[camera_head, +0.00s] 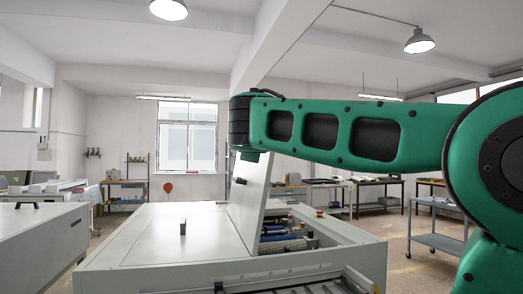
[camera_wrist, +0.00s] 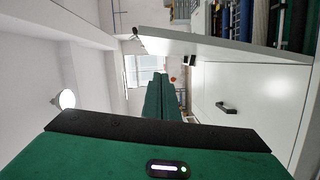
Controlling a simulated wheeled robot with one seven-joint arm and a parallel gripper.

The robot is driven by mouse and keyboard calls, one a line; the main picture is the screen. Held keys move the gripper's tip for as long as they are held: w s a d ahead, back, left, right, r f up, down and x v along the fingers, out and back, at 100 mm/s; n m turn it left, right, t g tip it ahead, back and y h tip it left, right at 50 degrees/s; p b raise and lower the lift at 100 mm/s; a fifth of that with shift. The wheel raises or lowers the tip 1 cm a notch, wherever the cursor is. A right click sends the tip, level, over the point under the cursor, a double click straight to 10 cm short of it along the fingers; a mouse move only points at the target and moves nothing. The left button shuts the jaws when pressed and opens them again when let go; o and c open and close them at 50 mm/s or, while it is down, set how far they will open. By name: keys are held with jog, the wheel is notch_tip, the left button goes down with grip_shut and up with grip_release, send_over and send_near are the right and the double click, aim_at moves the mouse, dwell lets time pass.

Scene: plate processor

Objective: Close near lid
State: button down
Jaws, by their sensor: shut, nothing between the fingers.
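The raised lid (camera_head: 247,212) of the white plate processor stands steeply tilted in the head view, with a dark handle on its left face. In the wrist view the lid (camera_wrist: 235,46) shows nearly edge-on across the top. My gripper (camera_wrist: 160,76) shows in the wrist view as two green fingers pressed together, empty. They appear on the closed-panel side of the raised lid; whether they touch it I cannot tell. In the head view the fingers are hidden below my arm's end, around the lid's top.
A flat closed panel (camera_head: 165,238) with an upright black handle (camera_head: 183,229) lies left of the raised lid. Blue and dark rollers (camera_head: 283,243) show in the open bay right of it. A grey cart (camera_head: 437,235) and work tables stand behind right.

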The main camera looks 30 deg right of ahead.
jog(key=w+d, duration=0.7)
jog(key=d, duration=0.1)
jog(key=shift+w+d, duration=0.2)
jog(key=shift+w, duration=0.15)
jog(key=shift+f, duration=0.1)
jog(key=shift+d, duration=0.1)
